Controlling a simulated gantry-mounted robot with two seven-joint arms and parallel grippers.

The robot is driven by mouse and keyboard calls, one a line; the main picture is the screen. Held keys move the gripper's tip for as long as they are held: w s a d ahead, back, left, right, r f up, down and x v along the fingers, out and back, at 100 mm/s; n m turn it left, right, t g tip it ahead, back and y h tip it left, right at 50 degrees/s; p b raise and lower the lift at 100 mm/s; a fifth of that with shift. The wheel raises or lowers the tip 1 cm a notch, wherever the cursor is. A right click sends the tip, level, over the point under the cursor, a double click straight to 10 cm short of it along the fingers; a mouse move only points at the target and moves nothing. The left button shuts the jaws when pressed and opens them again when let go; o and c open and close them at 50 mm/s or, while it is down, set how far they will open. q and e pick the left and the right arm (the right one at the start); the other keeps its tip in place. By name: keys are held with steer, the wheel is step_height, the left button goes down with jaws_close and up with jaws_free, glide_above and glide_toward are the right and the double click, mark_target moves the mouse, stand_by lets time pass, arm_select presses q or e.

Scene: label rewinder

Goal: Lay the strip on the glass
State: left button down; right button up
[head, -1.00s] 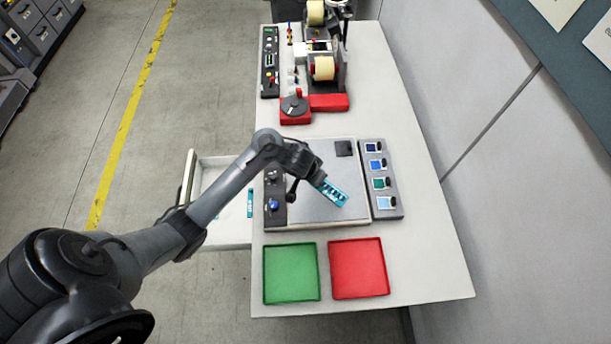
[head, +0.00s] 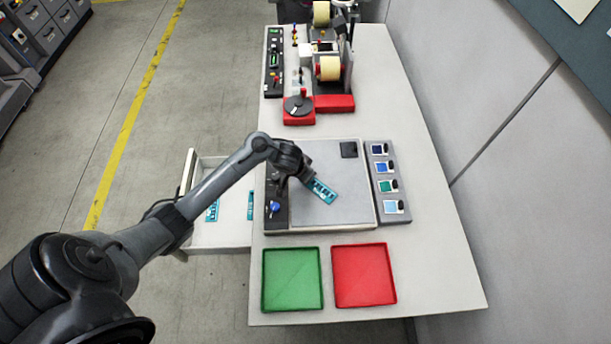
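A teal strip (head: 322,191) with dark printed marks lies at a slant over the left-middle part of the pale glass plate (head: 345,207). My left gripper (head: 306,179) is at the strip's upper left end and appears shut on it. The fingertips are small and dark, partly hidden by the wrist. I cannot tell whether the strip touches the glass or is just above it. My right gripper is not in view.
An open drawer (head: 222,237) on the left holds teal strips (head: 212,211). Green (head: 291,279) and red (head: 363,275) trays stand in front. A grey rack (head: 389,187) of small coloured samples is right of the glass. The rewinder (head: 330,68) stands behind.

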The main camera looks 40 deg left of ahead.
arm_select(q)
steer(key=shift+f, duration=0.15)
steer(key=c, duration=1.2)
jaws_free()
steer(key=shift+o, duration=0.2)
steer(key=p+v, duration=0.7)
steer(key=v, duration=0.5)
steer(key=s+d+m, duration=0.2)
steer(key=s+d, duration=0.5)
steer(key=d, duration=0.4)
steer(key=s+d+r, duration=0.2)
steer(key=s, duration=0.4)
steer(key=s+d+r+g, duration=0.1)
steer(key=s+d+r, duration=0.1)
steer(key=s, duration=0.4)
steer(key=shift+s+d+m, duration=0.2)
steer(key=shift+s+m, duration=0.05)
steer(key=shift+m, duration=0.05)
